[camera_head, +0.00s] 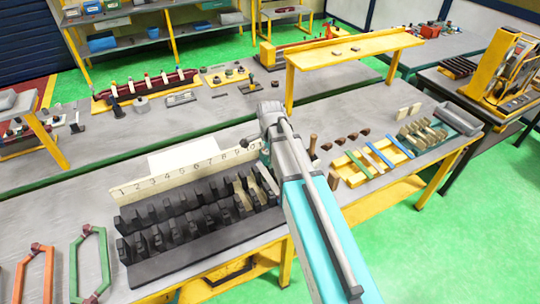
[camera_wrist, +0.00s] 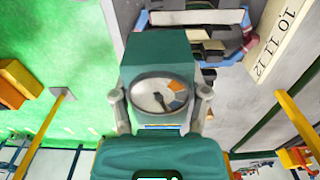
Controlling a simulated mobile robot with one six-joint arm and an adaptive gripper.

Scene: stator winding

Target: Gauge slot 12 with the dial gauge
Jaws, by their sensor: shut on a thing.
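The dial gauge (camera_wrist: 160,60) is a teal block with a round white dial, its face showing orange and blue patches. My gripper (camera_wrist: 161,105) is shut on it, one grey finger at each side. The stator (camera_head: 190,225) is a dark slotted block on the near bench, with a few pale pieces in its right-hand slots. A pale number strip (camera_head: 180,172) stands behind it; my arm hides its right end. The wrist view shows numbers 10, 11 and 12 on the strip (camera_wrist: 285,40), beside the stator (camera_wrist: 205,30). I cannot tell whether gauge and stator touch.
Orange (camera_head: 35,270) and green (camera_head: 90,265) coil frames lie at the bench's left. A yellow rack (camera_head: 350,170) with coloured bars and a green tray (camera_head: 440,130) of pale pieces are right of my arm. A yellow raised shelf (camera_head: 350,48) stands behind.

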